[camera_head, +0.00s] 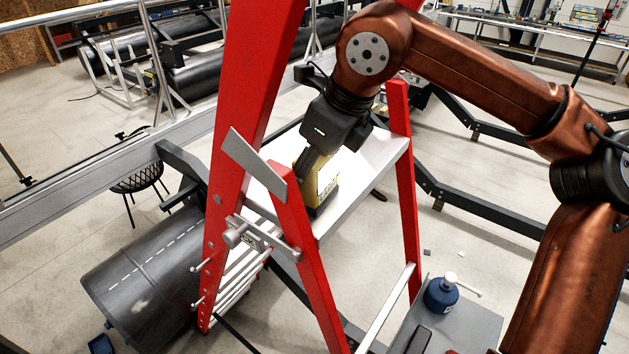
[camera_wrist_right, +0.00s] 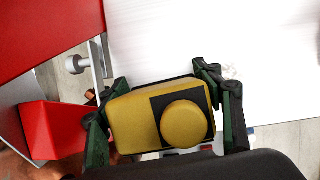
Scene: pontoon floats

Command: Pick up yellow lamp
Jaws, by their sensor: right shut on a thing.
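The yellow lamp (camera_head: 323,182) is upright over the white top platform (camera_head: 375,157) of a red ladder, its dark base at or just above the surface; I cannot tell whether it touches. My right gripper (camera_head: 316,160) reaches down from above and is shut on the lamp. In the right wrist view the lamp (camera_wrist_right: 150,118) shows its yellow body, a dark panel and a round yellow knob. The right gripper's dark green fingers (camera_wrist_right: 165,115) stand on both sides of it. My left gripper is not in view.
The red ladder rails (camera_head: 247,110) rise close to the lamp on the left and front. A blue bottle (camera_head: 441,294) stands on a grey surface at lower right. A large black pipe (camera_head: 145,280) lies at lower left. Dark metal frames stand beyond the ladder.

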